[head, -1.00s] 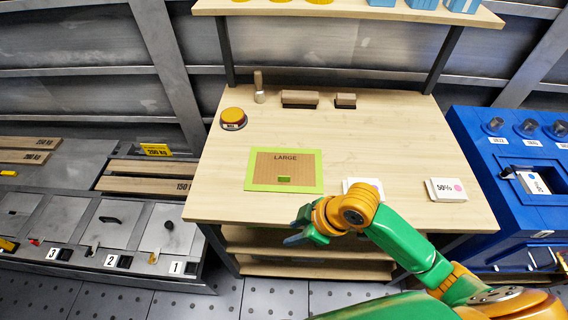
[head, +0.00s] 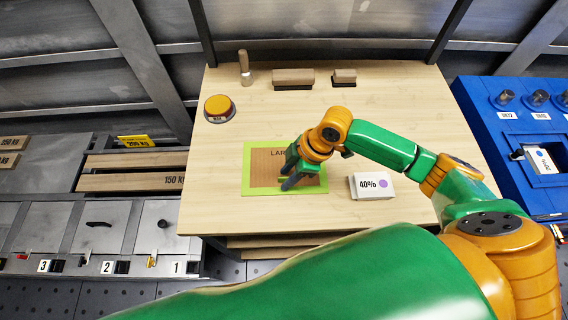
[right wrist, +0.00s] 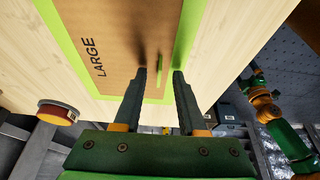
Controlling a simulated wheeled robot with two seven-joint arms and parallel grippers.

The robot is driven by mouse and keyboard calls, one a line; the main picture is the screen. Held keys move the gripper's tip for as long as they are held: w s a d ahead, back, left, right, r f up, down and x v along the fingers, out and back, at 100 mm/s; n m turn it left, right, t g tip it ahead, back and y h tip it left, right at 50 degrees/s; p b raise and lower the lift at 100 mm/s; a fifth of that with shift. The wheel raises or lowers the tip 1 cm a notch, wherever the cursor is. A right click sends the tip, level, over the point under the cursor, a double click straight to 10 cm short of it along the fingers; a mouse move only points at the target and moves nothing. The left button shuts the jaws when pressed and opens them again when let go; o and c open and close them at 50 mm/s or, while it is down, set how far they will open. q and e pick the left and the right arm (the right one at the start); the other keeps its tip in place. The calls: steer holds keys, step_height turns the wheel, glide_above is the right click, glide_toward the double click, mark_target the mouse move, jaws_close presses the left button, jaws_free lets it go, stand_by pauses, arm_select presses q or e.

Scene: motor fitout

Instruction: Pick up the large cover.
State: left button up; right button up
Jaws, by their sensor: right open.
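The large cover is a flat brown panel marked LARGE (head: 264,170), lying on the table inside a bright green border (head: 247,186). It also shows in the right wrist view (right wrist: 100,22), with a small green handle (right wrist: 160,66) standing on it. My right gripper (head: 286,184) is over the front part of the cover and hides part of it. In the right wrist view its two dark fingers (right wrist: 160,72) are apart, pointing at the cover, with the handle in line with the gap. I cannot tell how high the fingertips are.
A white 40% box (head: 371,187) lies right of the cover. A yellow-topped button (head: 219,108), an upright wooden-handled tool (head: 245,70) and two brown blocks (head: 293,77) (head: 344,76) are farther back. The table's middle is clear. A blue machine (head: 515,140) stands at right.

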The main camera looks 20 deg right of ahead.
steer(key=shift+w, duration=0.2)
steer(key=shift+c, duration=0.6)
steer(key=shift+s, duration=0.25)
jaws_close()
arm_select(q)
steer(key=shift+w, duration=0.35)
arm_select(e)
steer(key=shift+w, duration=0.15)
